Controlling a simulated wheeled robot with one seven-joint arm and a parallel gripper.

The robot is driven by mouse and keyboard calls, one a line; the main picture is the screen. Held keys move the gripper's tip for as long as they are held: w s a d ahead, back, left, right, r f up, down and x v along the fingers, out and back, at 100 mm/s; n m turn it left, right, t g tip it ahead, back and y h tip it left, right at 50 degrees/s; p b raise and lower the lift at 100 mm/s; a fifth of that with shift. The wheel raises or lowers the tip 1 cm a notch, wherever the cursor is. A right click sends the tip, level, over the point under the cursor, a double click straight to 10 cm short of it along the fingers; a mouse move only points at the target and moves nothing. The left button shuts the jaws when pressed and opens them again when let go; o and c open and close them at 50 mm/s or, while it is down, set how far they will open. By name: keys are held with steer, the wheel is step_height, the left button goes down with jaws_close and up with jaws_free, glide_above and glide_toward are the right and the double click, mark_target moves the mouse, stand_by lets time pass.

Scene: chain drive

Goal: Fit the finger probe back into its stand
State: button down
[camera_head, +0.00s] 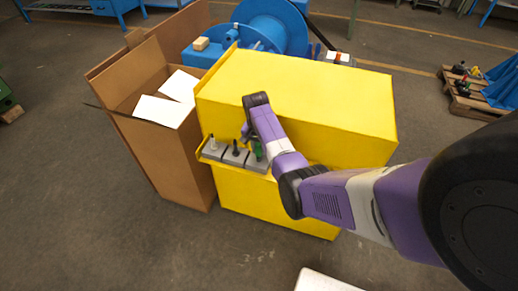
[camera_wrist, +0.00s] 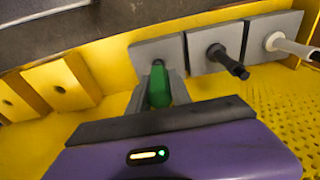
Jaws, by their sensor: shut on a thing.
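A green finger probe (camera_wrist: 160,90) is between the fingers of my gripper (camera_wrist: 157,80), which is shut on it. In the wrist view the probe's far end meets or is just in front of a grey stand block (camera_wrist: 148,56); I cannot tell whether it is seated in it. In the head view the green probe (camera_head: 257,150) is over the right-hand grey block, largely hidden by my gripper (camera_head: 255,158). The neighbouring grey blocks hold a black probe (camera_wrist: 228,62) and a white-grey probe (camera_wrist: 288,45).
The blocks sit on a narrow yellow ledge (camera_head: 207,151) on the front of a yellow cabinet (camera_head: 310,95). An open cardboard box (camera_head: 165,165) with white sheets stands close by on the left.

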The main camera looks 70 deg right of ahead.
steer(key=shift+f, duration=0.25)
steer(key=c, duration=1.1)
jaws_free()
steer(key=shift+a+r, duration=0.25)
steer(key=shift+r, duration=1.75)
steer(key=shift+a+r, duration=0.2)
steer(key=shift+r, duration=1.75)
